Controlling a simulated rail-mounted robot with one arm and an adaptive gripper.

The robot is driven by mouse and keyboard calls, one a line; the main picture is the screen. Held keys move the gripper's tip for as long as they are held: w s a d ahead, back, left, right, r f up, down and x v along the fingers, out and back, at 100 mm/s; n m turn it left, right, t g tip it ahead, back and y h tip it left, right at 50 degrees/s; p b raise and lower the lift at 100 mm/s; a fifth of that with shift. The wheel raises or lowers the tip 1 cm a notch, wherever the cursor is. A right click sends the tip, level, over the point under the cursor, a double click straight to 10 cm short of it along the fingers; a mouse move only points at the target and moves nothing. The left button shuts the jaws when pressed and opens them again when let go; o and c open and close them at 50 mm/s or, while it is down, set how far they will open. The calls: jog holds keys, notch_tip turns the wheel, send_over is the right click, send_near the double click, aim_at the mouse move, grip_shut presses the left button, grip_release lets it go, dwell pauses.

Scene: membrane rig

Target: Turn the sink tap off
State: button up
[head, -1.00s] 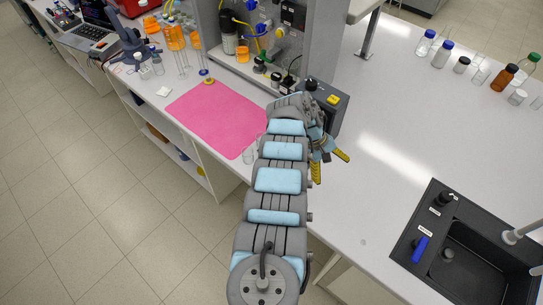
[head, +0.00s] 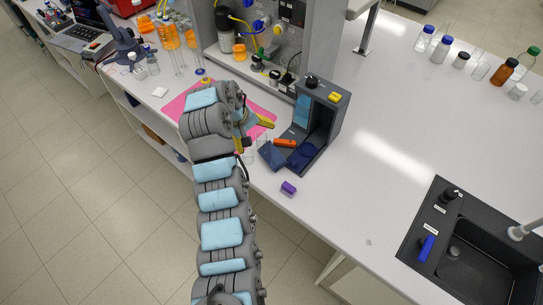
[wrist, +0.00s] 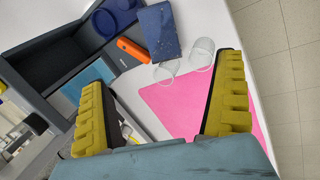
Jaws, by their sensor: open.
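The black sink (head: 484,257) is set in the bench at the lower right of the head view. A pale grey spout (head: 519,232) reaches over it from the right edge. On the sink's left rim are a blue handle (head: 427,248) and a black knob (head: 450,194), each beside a small label too small to read. I cannot tell whether water runs. My gripper (head: 256,136) is open and empty above the pink mat, far left of the sink. Its yellow fingers show wide apart in the wrist view (wrist: 161,72), with no sink in sight.
A dark open-fronted box (head: 320,115) stands right of my gripper, with an orange item (head: 285,142) and a dark blue block (head: 272,156) before it. A purple block (head: 288,188) lies near the front edge. Clear white bench separates box and sink.

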jog(key=b, duration=0.2)
send_over(271, 155)
jog(key=s+a, duration=0.2)
jog(key=f, duration=1)
jog(key=shift+w, duration=0.2)
jog(key=shift+x, duration=3.2)
jog(key=shift+w, duration=0.2)
jog(key=shift+r, duration=0.1)
jog(key=c, duration=1.3)
jog(key=shift+r, duration=0.1)
